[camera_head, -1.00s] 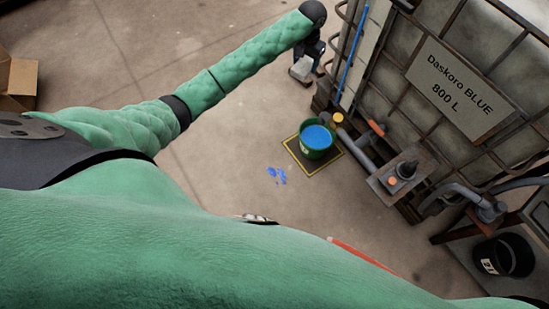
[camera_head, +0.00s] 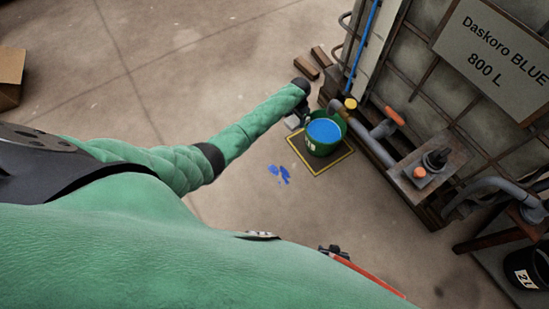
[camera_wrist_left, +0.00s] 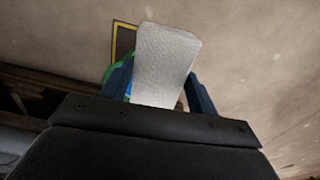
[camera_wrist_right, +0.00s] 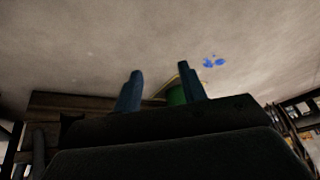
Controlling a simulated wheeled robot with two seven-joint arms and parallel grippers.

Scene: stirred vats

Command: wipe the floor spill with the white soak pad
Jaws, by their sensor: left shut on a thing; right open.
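The blue spill (camera_head: 279,173) is a few small patches on the concrete floor, left of the green bucket (camera_head: 322,145). It also shows in the right wrist view (camera_wrist_right: 214,62). My left gripper (camera_head: 299,118) is beside the bucket, up and right of the spill in the picture. It is shut on the white soak pad (camera_wrist_left: 166,62), whose pale face shows between the fingers in the left wrist view. The pad (camera_head: 292,122) is small and partly hidden in the head view. My right gripper (camera_wrist_right: 160,82) is open and empty; it is low in the head view (camera_head: 334,251).
The bucket holds blue liquid and stands on a yellow-edged dark mat (camera_head: 333,165). A caged tank labelled Daskoro BLUE (camera_head: 492,48) with pipes and a valve stands at right. A black bucket (camera_head: 526,268) is lower right, a cardboard box (camera_head: 10,78) far left. Floor left of the spill is clear.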

